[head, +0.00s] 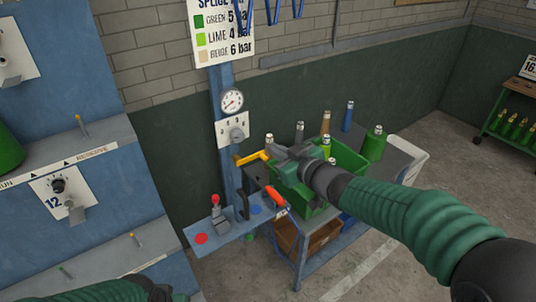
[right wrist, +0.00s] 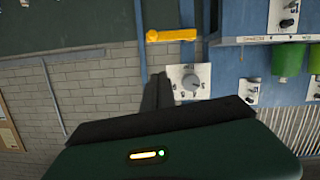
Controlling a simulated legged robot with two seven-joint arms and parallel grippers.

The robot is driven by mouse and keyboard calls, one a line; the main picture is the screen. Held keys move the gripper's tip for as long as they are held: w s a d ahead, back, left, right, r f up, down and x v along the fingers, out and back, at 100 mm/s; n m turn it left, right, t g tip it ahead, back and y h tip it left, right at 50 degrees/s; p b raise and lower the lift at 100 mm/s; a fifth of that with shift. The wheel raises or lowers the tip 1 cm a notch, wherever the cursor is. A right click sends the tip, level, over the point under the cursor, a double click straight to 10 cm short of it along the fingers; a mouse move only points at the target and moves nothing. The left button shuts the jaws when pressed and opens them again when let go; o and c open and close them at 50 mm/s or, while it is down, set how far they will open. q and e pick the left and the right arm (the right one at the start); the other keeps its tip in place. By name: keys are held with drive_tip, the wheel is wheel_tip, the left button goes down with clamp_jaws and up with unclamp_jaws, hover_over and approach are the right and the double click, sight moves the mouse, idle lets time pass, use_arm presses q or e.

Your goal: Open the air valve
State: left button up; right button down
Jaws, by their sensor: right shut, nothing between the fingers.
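The yellow valve lever (head: 252,157) sticks out to the right from near the blue post, below the round pressure gauge (head: 232,101) and the knob plate (head: 222,137). The lever also shows in the right wrist view (right wrist: 172,35), lying level across the picture. My right gripper (head: 275,153) is shut and empty, close to the lever's right end in the head view; I cannot tell whether they touch. In the wrist view a dark finger stands below the lever, with a gap between them. My left forearm (head: 105,292) shows at the bottom left; its gripper is out of view.
A green bin (head: 347,157) and several bobbins stand on the bench behind my right gripper. A blue shelf (head: 208,247) holds a red button and a red-knobbed lever. An orange-handled tool (head: 275,196) sits beside it. Blue cabinets (head: 95,215) fill the left.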

drive_tip(key=w+a+f+p, duration=0.1)
drive_tip(key=w+f, duration=0.3)
drive_tip(key=f, duration=0.1)
drive_tip(key=shift+w+a, duration=0.25)
drive_tip(key=shift+a, duration=0.15)
drive_tip(key=shift+w+f, duration=0.1)
